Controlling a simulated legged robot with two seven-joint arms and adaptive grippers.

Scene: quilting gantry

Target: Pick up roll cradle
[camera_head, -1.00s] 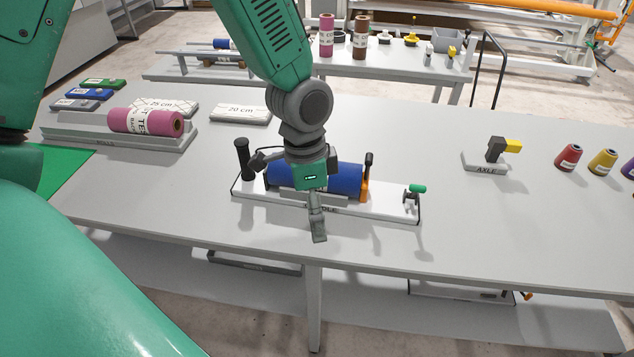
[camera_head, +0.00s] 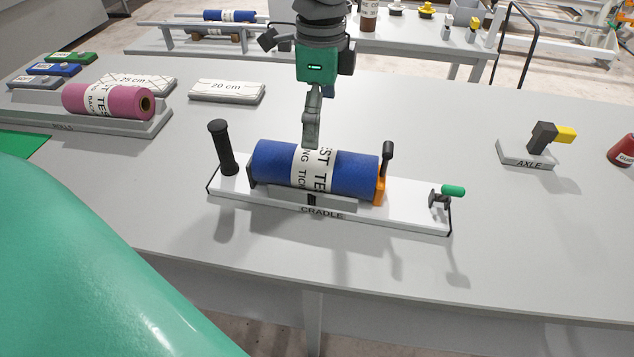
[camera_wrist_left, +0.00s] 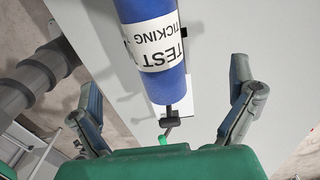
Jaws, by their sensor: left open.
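The roll cradle (camera_head: 405,210) is a white base marked CRADLE on the grey table. It bears a blue roll (camera_head: 350,170) with a white label, a black upright handle (camera_head: 222,148) at its left, an orange bracket (camera_head: 380,190) with a black lever, and a green knob (camera_head: 453,190) at its right. My left gripper (camera_head: 312,135) is open above the roll's far side, its front fingertip overlapping the label's top edge. Contact cannot be told. In the left wrist view, the blue roll (camera_wrist_left: 168,85) shows between the spread fingers of the gripper (camera_wrist_left: 163,75). My right gripper is out of view.
A grey rack (camera_head: 150,122) with a pink roll (camera_head: 105,100) stands at the left, near the 25 cm and 20 cm blocks (camera_head: 227,91). An AXLE stand (camera_head: 527,153) is at the right. The table (camera_head: 500,245) is bare in front of the cradle and between it and the stand.

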